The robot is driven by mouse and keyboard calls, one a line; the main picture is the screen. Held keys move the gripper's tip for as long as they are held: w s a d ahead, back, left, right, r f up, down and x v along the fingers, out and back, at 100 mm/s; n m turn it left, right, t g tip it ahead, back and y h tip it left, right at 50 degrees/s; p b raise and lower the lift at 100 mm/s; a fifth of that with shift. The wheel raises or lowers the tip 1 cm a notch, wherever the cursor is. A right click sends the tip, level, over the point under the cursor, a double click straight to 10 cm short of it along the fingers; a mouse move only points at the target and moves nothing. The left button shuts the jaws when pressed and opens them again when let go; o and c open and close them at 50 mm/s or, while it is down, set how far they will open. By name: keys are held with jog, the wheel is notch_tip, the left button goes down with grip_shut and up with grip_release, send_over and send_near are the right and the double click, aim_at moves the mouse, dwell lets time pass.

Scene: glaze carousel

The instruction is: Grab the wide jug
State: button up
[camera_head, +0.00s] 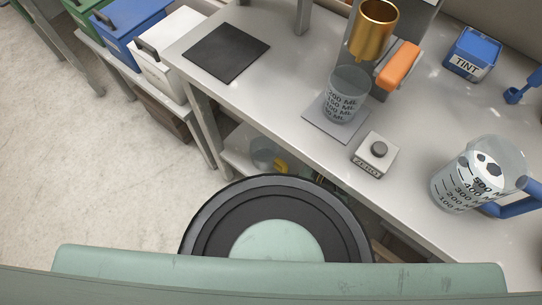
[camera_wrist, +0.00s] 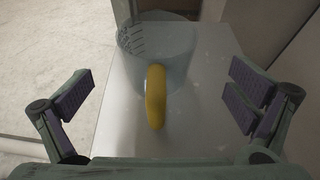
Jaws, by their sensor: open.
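A wide clear jug (camera_wrist: 180,42) with graduation marks and an upright yellow handle (camera_wrist: 156,97) stands on a pale shelf in the wrist view. Its handle faces my gripper (camera_wrist: 160,98). My gripper is open, with the purple-padded fingers spread to either side of the handle and apart from it. In the head view a clear jug (camera_head: 265,154) with a yellow handle shows on the lower shelf under the bench, partly hidden by my own body. My gripper is not visible in the head view.
A clear jug (camera_head: 464,185) with a blue handle stands on the bench top (camera_head: 285,75). A small beaker (camera_head: 345,92) stands on a plate under a gold cup (camera_head: 374,28). A post (camera_wrist: 122,14) rises beside the shelf jug. The shelf (camera_wrist: 122,125) is clear before the handle.

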jog(key=x, duration=0.3)
jog(key=p+x, duration=0.1)
jog(key=x, duration=0.1)
jog(key=shift+a+r, duration=0.35)
jog(key=shift+a, duration=0.1)
jog(key=shift+w+a+f, duration=0.2)
jog(key=shift+w+a, duration=0.1)
jog(key=shift+a, duration=0.05)
jog(key=c, duration=1.2)
jog(key=shift+r, duration=0.1)
jog(key=shift+c, duration=0.2)
